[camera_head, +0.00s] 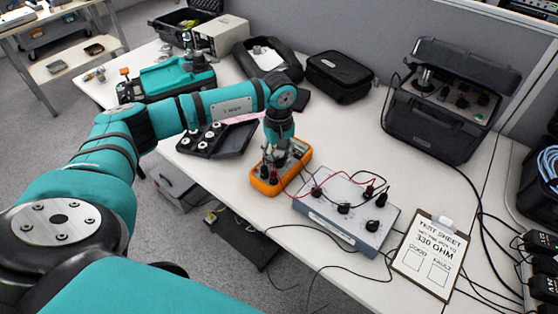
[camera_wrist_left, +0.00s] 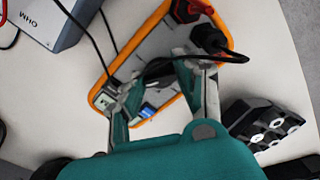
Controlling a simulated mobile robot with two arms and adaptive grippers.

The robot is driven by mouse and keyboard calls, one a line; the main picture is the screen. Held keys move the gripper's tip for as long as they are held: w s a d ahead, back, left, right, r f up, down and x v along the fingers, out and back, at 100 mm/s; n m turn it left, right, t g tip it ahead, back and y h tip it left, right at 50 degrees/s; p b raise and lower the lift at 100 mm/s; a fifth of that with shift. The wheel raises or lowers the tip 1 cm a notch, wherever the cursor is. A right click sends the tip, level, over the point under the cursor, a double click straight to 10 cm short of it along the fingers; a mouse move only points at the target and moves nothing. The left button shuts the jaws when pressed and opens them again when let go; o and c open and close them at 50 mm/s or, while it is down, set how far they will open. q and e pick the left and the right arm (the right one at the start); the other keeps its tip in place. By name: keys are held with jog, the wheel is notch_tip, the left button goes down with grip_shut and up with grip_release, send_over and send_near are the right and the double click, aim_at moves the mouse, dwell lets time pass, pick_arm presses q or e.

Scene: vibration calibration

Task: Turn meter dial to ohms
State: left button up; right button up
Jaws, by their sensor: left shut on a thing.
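The orange multimeter (camera_head: 263,188) lies on the white table, left of the grey knob box. It also shows in the left wrist view (camera_wrist_left: 141,38), where its orange rim surrounds a grey face. My left gripper (camera_head: 272,163) points down over the meter's face. In the left wrist view my left gripper (camera_wrist_left: 163,72) has its two fingers on either side of the dark dial (camera_wrist_left: 158,69) and is shut on it. The fingers hide part of the dial, so its setting cannot be read. A red plug and a black plug (camera_wrist_left: 208,37) sit at one end. My right gripper is not in view.
The grey knob box (camera_head: 325,226) stands right of the meter, with red and black leads. A clipboard (camera_head: 430,256) reads "TEST SHEET" and "330 OHM". A black tray (camera_head: 235,139) lies behind left. A black open case (camera_head: 435,125) stands at the back right.

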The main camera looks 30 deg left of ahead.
aim_at(278, 158)
pick_arm(q)
jog(key=shift+m+b, duration=0.65)
jog(key=shift+m, duration=0.35)
jog(key=o, duration=1.1)
jog(key=shift+o, duration=0.2)
jog(key=shift+r, duration=0.15)
notch_tip(278, 158, up, 12)
